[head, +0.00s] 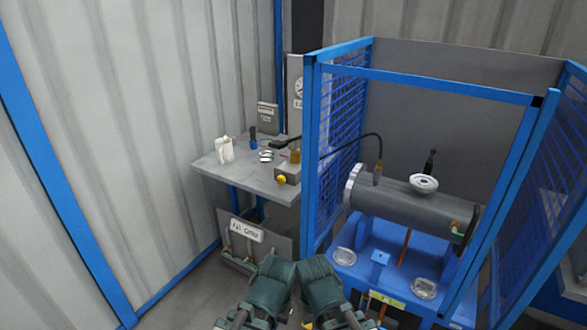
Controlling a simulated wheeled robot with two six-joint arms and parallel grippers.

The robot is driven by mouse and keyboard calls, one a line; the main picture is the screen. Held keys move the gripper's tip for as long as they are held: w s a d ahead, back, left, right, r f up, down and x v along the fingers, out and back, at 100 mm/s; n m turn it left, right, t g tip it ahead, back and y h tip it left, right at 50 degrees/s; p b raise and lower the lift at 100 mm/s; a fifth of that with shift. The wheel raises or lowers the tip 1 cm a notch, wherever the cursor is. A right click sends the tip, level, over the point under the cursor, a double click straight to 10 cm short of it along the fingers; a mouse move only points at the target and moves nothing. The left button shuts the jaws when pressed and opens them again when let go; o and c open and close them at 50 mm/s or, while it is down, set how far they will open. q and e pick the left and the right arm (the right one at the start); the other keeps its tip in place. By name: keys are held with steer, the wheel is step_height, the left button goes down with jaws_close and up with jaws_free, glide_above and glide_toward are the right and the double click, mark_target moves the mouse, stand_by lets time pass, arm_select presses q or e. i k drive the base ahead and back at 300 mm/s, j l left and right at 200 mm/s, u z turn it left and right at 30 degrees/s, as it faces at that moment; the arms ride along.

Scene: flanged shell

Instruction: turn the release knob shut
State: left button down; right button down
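A small yellow knob (282,180) sits on the front of a grey pump block (291,170) at the right end of the bench; it looks like the release knob. Its turn position is too small to read. A brass-coloured fitting and a dark lever stand on top of the block, and a black hose (345,138) runs from there to the grey shell (405,203) inside the blue cage. Two dark green parts of my arms show at the bottom middle, well below and in front of the bench. I see no fingertips of either gripper.
The grey bench (235,175) also holds a white jug-like item (225,150), a blue-and-black tool (253,138) and small metal parts. The blue cage frame (310,150) stands close at the pump's right. A labelled box (247,230) is below the bench.

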mark_target(281, 180)
steer(key=j+z, duration=0.1)
steer(key=z, duration=0.25)
steer(key=i+j+z, duration=0.1)
steer(key=z, duration=0.3)
steer(key=j+z, duration=0.1)
steer(key=z, duration=0.25)
steer(key=j+z, duration=0.3)
steer(key=j, duration=0.35)
steer(key=j+z, duration=0.35)
steer(key=j, duration=0.25)
steer(key=k+j+z, duration=0.15)
steer(key=j+z, duration=0.15)
steer(key=j, duration=0.3)
steer(key=k+j, duration=0.1)
steer(key=j, duration=0.35)
steer(key=k+j, duration=0.1)
steer(key=j, duration=0.35)
steer(key=k+j+z, duration=0.1)
steer(key=j, duration=0.4)
steer(key=k+j, duration=0.15)
steer(key=j, duration=0.3)
